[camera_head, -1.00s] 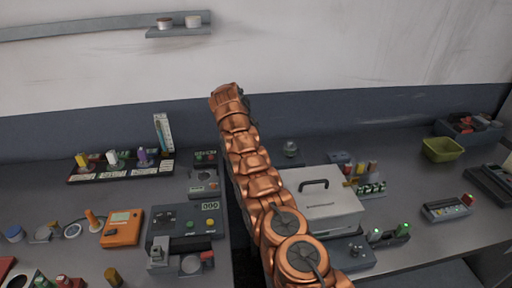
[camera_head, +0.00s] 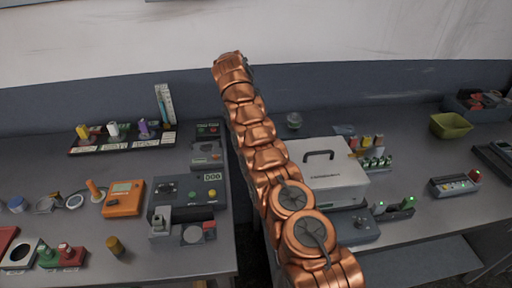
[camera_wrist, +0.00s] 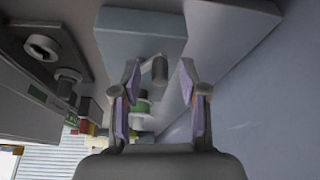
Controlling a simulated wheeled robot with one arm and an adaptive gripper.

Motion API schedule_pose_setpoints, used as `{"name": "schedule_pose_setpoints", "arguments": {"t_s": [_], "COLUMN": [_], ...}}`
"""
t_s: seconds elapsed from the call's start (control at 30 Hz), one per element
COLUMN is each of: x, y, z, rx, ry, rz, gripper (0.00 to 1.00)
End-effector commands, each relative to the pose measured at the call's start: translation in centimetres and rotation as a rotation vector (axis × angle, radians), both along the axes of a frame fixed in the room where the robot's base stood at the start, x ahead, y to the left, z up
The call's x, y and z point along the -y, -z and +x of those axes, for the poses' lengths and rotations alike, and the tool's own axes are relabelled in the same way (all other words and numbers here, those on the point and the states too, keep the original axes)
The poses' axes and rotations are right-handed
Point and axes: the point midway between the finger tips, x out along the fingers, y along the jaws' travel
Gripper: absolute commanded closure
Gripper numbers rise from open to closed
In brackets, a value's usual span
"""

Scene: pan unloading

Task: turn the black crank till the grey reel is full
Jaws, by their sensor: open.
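In the wrist view my gripper (camera_wrist: 160,90) is open, with its two purple-padded fingers apart. A dark crank handle (camera_wrist: 160,69) shows between the fingertips, with a thin grey crank arm (camera_wrist: 149,62) beside it. Neither finger visibly touches the handle. The crank is in front of a flat blue-grey block (camera_wrist: 140,35). A green part and pale discs (camera_wrist: 143,108) lie just below the handle; I cannot tell whether they belong to the grey reel, or how full it is. In the head view my copper arm reaches toward the back wall, and crank and fingers cannot be made out.
In the head view a pale case (camera_head: 325,175) stands right of my arm, and an orange device (camera_head: 124,198) and control boxes (camera_head: 190,190) left of it. A green bin (camera_head: 450,125) is at the right. The wall (camera_wrist: 270,90) is close on the right in the wrist view.

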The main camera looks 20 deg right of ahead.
Motion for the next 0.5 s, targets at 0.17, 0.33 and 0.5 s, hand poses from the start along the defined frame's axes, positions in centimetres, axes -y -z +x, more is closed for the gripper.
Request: {"name": "schedule_pose_setpoints", "arguments": {"t_s": [0.17, 0.33, 0.5], "x": [0.03, -0.04, -0.14], "y": [0.4, 0.48, 0.36], "z": [-0.11, -0.25, -0.45], "rx": [0.004, 0.003, 0.003], "ry": [-0.038, -0.079, -0.128], "rz": [0.0, 0.0, -0.002], "gripper": [0.57, 0.57, 0.57]}}
